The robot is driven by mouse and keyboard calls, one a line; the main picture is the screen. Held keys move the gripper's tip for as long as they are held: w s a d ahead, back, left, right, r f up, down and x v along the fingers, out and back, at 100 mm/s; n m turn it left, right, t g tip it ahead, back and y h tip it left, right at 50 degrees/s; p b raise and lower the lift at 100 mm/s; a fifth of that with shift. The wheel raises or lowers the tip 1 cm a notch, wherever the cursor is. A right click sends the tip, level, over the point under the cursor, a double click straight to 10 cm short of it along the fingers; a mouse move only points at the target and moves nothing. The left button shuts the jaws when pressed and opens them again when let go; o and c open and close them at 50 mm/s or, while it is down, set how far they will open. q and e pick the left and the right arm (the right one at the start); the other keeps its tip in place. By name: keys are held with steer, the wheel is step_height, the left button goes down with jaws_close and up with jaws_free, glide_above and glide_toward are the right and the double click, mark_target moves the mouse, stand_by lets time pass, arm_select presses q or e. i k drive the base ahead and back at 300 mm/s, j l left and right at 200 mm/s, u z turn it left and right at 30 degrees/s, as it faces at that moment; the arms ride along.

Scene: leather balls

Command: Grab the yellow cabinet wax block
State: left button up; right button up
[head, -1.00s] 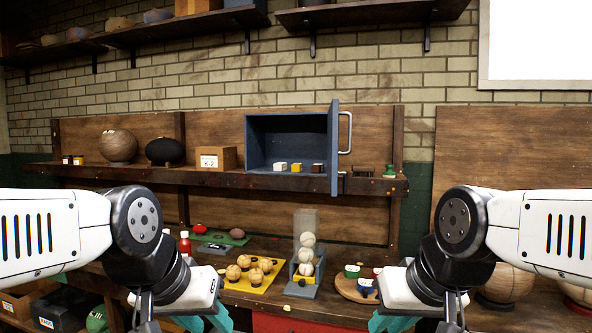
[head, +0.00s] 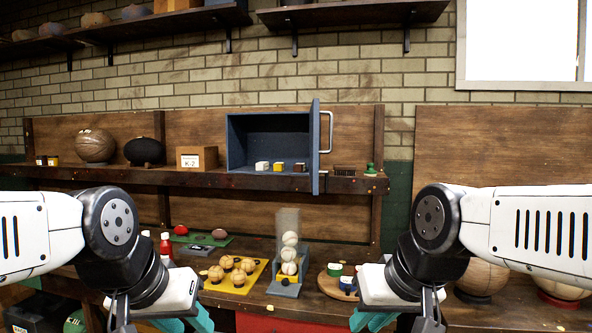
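The yellow wax block (head: 278,167) sits on the floor of the small blue-grey cabinet (head: 236,140), between a white block (head: 262,166) and a dark brown block (head: 299,167). The cabinet door (head: 316,148) stands open at its right side, with a metal handle facing right. My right gripper (head: 372,322) shows as teal fingers at the bottom edge, well below and right of the cabinet. My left gripper (head: 190,322) shows the same way at the lower left. Both sets of fingertips are cut off, so their opening cannot be told. Both are far from the block.
The cabinet stands on a wooden shelf (head: 110,174), with a K-2 box (head: 197,158) to its left and a green object (head: 371,170) to its right. The bench below holds a yellow tray with tan balls (head: 227,263), a stand with white balls (head: 289,253) and a round board (head: 330,286).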

mark_target(278, 166)
steer(key=i+j+u, duration=0.1)
steer(key=i+j, duration=0.15)
steer(key=i, duration=0.15)
steer(key=i+j+u, duration=0.1)
steer(key=i, duration=0.3)
steer(key=j, duration=0.1)
